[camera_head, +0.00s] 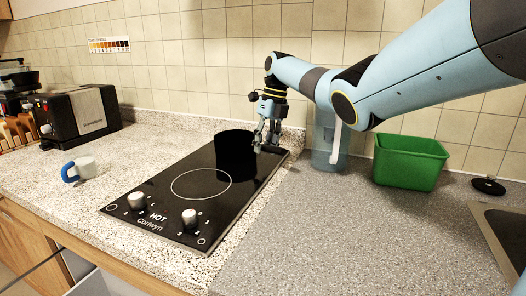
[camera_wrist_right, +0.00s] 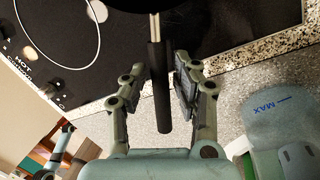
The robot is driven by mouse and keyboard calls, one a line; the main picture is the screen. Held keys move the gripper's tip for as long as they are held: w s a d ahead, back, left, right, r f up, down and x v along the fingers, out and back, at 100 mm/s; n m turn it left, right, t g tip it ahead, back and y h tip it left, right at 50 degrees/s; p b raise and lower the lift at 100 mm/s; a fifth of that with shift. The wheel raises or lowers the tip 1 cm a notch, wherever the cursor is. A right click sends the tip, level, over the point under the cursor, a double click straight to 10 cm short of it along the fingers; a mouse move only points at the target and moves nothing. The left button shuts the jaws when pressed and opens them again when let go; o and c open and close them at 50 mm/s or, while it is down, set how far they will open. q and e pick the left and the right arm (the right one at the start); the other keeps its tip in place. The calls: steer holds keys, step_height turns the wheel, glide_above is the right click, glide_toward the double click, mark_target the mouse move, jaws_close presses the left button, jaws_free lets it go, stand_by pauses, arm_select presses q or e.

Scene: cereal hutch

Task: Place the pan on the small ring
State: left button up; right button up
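The black pan (camera_head: 236,153) stands at the back of the black cooktop (camera_head: 150,220). A white ring (camera_head: 201,184) is drawn on the cooktop in front of the pan and is bare. No second ring shows; the area under the pan is hidden. My right gripper (camera_head: 266,140) is at the right side of the pan. In the right wrist view my right gripper (camera_wrist_right: 158,85) is open, with one finger on each side of the pan's dark handle (camera_wrist_right: 160,90) and gaps between. What looks like part of my left gripper shows at the lower left of that view, its fingers unclear.
A clear jug (camera_head: 325,150) stands close to the right of my right gripper, beside a green bin (camera_head: 410,162). A black toaster (camera_head: 80,117) and a white mug with a blue handle (camera_head: 84,168) are on the left. The grey counter (camera_head: 310,235) in front is clear.

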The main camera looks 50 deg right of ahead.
steer(key=v, duration=1)
